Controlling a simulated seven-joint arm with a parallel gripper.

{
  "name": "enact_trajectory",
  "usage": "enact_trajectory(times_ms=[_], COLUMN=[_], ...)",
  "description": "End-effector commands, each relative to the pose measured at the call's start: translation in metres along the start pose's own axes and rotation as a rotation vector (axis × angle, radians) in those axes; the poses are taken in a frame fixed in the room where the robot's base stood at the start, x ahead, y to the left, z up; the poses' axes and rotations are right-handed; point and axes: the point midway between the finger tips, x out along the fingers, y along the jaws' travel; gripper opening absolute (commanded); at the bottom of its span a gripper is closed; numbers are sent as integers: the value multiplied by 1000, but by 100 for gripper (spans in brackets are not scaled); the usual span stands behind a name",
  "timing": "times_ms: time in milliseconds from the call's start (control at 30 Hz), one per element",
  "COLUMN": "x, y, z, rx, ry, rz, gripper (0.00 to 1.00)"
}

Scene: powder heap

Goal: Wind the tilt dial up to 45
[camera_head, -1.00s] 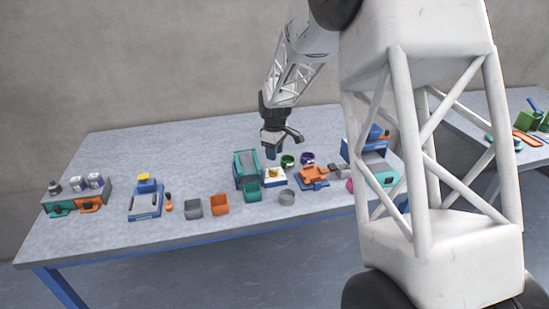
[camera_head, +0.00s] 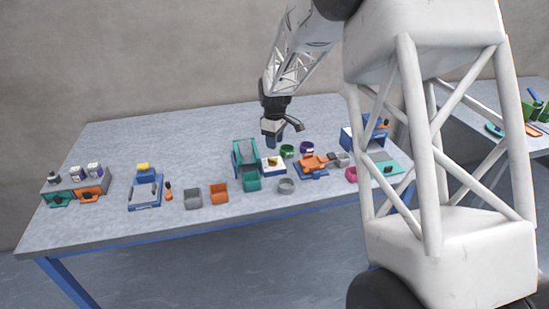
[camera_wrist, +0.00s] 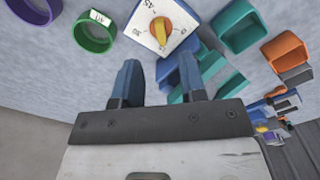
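The tilt dial is a white plate with dark printed numbers, 45 among them, and a yellow-orange knob. The plate (camera_head: 279,170) stands beside a teal chute (camera_head: 237,163). In the wrist view the knob (camera_wrist: 160,30) lies beyond my fingertips on the plate (camera_wrist: 145,13); where it points is hard to read. My gripper (camera_head: 272,141) hangs behind the dial, apart from it. In the wrist view my gripper (camera_wrist: 159,72) has its two blue fingers apart with nothing between them. The right finger partly covers the teal chute.
Close by are a green ring (camera_head: 287,152), a purple ring (camera_head: 306,148), an orange fixture (camera_head: 314,167) and a teal bin (camera_head: 252,184). Grey and orange bins stand left of these. The table behind my gripper is clear.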

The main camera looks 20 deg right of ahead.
Motion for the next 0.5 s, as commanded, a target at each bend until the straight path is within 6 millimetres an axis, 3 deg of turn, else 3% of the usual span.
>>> enact_trajectory(times_ms=[267, 500], x=[6, 28], y=[0, 0], z=[0, 0], rx=[0, 0], ry=[0, -1], rz=[0, -1], gripper=[38, 38])
